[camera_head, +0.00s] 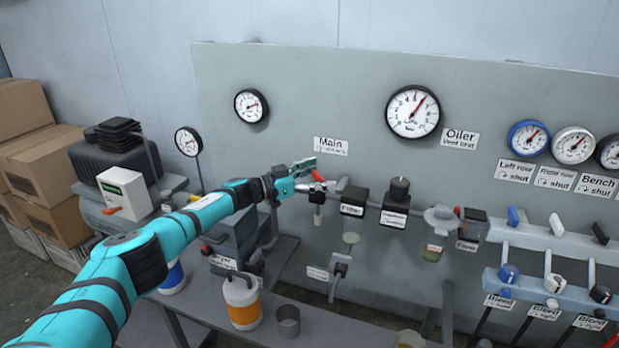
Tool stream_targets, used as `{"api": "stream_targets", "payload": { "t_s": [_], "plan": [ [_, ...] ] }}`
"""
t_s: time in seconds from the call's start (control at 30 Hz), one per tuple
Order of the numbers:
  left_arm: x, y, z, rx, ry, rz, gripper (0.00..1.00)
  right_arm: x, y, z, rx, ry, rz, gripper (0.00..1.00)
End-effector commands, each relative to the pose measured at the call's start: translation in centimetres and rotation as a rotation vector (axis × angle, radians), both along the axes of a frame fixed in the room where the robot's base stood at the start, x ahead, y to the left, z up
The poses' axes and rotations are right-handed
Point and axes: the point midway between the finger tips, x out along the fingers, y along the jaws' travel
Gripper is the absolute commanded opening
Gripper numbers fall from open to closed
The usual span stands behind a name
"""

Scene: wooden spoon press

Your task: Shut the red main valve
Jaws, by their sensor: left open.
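The "Main" label (331,147) is on the grey panel. Just below it a small part of the red main valve handle (318,176) shows between the fingers of my left gripper (312,177). The gripper is open, with one finger above the red part and one below it. I cannot tell whether the fingers touch it. The valve body and the handle's full angle are mostly hidden by the gripper. My right gripper is not in view.
Right of the valve are the filter (353,200), a black-topped regulator (397,198) and the oiler (438,222). Blue and black levers sit on rails (540,240) at the right. A jug (242,300) and a metal cup (288,321) stand on the bench below.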

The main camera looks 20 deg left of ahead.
Motion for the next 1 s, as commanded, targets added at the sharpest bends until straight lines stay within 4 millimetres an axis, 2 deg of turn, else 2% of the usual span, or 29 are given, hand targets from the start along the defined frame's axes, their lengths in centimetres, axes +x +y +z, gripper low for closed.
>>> {"api": "stream_targets", "payload": {
  "t_s": [0.17,0.4,0.6,0.77,1.0],
  "plan": [
    [-1.5,1.8,-0.1,0.001,0.001,0.004,0.89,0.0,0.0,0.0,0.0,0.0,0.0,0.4],
    [-5.1,5.7,-0.2,0.002,0.003,0.004,0.89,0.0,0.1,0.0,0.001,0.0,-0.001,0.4],
    [-7.2,7.9,-0.1,0.001,0.002,0.004,0.89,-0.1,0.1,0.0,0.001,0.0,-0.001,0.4],
    [-8.0,8.7,-0.1,0.001,0.002,0.002,0.89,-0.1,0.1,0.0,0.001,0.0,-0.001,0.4],
    [-8.1,8.8,-0.1,0.0,0.001,0.002,0.89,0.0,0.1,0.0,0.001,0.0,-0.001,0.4]
  ]
}}
